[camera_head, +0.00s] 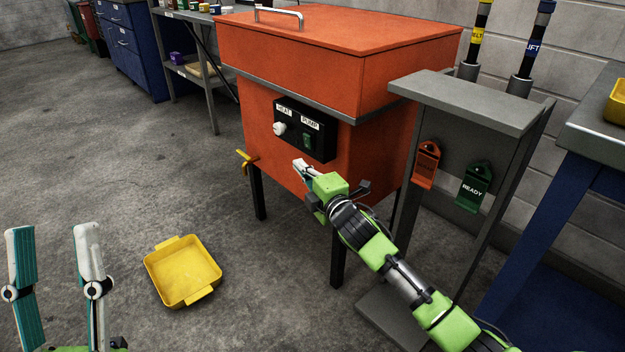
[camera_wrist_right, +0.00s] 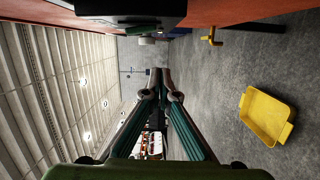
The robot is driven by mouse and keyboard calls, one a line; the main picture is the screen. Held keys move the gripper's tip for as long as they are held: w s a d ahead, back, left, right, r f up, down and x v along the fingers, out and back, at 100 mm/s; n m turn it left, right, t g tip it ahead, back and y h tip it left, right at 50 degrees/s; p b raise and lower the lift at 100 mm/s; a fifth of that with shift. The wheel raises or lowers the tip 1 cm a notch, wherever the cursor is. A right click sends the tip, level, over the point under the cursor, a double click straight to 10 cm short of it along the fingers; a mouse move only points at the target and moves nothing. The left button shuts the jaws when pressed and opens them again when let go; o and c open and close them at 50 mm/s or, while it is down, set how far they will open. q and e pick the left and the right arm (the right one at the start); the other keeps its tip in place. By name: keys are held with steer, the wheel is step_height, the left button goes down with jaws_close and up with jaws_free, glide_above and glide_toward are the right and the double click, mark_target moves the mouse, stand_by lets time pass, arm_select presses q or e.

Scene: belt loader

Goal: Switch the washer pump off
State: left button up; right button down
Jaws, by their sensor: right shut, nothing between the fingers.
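The orange washer (camera_head: 300,85) has a black control panel (camera_head: 322,147) on its front. The panel carries a white knob (camera_head: 280,128) labelled HEAT and a green switch (camera_head: 308,139) labelled PUMP. I cannot tell the switch's position. My right gripper (camera_head: 298,165) is shut and empty, just below the panel and apart from it. In the right wrist view its fingertips (camera_wrist_right: 161,72) meet, with the panel (camera_wrist_right: 130,8) at the top edge. My left gripper (camera_head: 50,230) is open and empty at the lower left, far from the washer.
A yellow tray (camera_head: 182,272) lies on the floor. A yellow-handled valve (camera_head: 246,161) sticks out at the washer's lower left. A grey stand (camera_head: 468,100) with red (camera_head: 425,165) and green READY (camera_head: 473,188) tags is at right.

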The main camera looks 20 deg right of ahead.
arm_select(q)
steer(key=w+f+g+y+p, duration=0.1)
steer(key=w+f+g, duration=0.4)
steer(key=w+f, duration=0.1)
steer(key=shift+w+d+f+y+p, duration=0.25)
steer(key=shift+d+f+y+p, duration=0.15)
steer(key=shift+f, duration=0.25)
arm_select(e)
steer(key=s, duration=0.6)
steer(key=shift+s+d, duration=0.3)
steer(key=shift+f, duration=0.1)
